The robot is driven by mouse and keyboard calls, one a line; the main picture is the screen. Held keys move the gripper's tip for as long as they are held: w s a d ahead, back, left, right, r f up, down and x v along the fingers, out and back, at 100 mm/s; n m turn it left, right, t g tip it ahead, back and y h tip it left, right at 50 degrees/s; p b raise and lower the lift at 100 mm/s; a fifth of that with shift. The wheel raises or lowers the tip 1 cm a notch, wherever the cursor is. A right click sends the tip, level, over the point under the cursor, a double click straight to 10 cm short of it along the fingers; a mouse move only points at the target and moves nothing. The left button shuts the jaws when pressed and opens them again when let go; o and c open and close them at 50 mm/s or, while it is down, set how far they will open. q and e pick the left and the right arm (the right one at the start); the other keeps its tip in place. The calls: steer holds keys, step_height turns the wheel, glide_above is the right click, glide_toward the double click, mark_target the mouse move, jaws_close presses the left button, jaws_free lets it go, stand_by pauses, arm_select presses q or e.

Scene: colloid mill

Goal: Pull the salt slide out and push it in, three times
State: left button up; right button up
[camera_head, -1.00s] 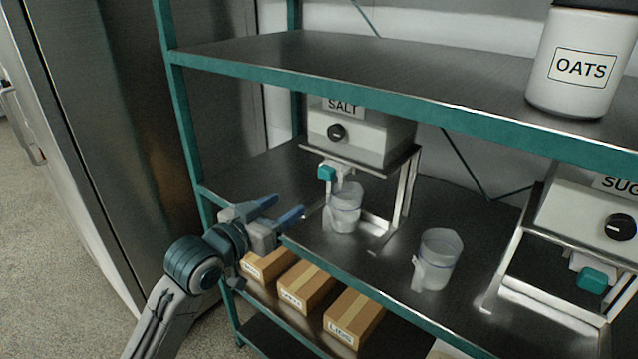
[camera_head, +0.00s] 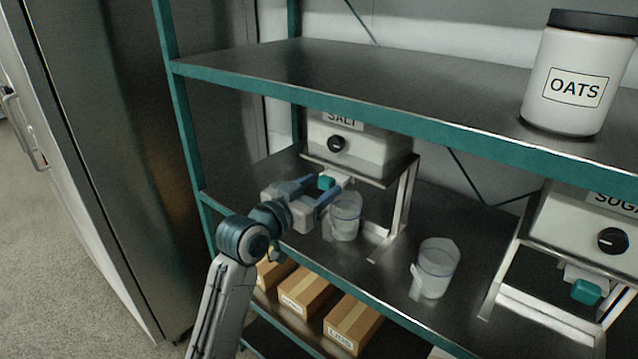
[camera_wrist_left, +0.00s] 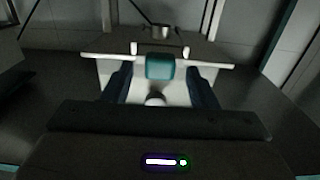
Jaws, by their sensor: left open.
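The salt dispenser (camera_head: 360,148) is a pale box with a black knob on a metal stand on the middle shelf. Its slide has a teal handle (camera_head: 326,182) under the box at the front. In the left wrist view the teal handle (camera_wrist_left: 160,66) sits ahead, between the two blue fingers. My left gripper (camera_head: 318,188) is open, with its fingers on either side of the handle; I cannot tell if they touch it. A clear measuring cup (camera_head: 345,216) stands below the slide, just right of the gripper. My right gripper is not in view.
A second clear cup (camera_head: 436,268) stands on the shelf to the right. The sugar dispenser (camera_head: 590,225) with its teal handle (camera_head: 586,291) is at far right. A white oats jar (camera_head: 572,85) stands on the upper shelf, whose teal edge (camera_head: 400,120) runs above the gripper. Cardboard boxes (camera_head: 305,292) lie below.

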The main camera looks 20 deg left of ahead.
arm_select(q)
steer(key=shift+w+d, duration=0.1)
steer(key=shift+w, duration=0.2)
jaws_close()
steer(key=p+v, duration=0.1)
steer(key=v, duration=0.3)
steer(key=shift+s, duration=0.2)
jaws_free()
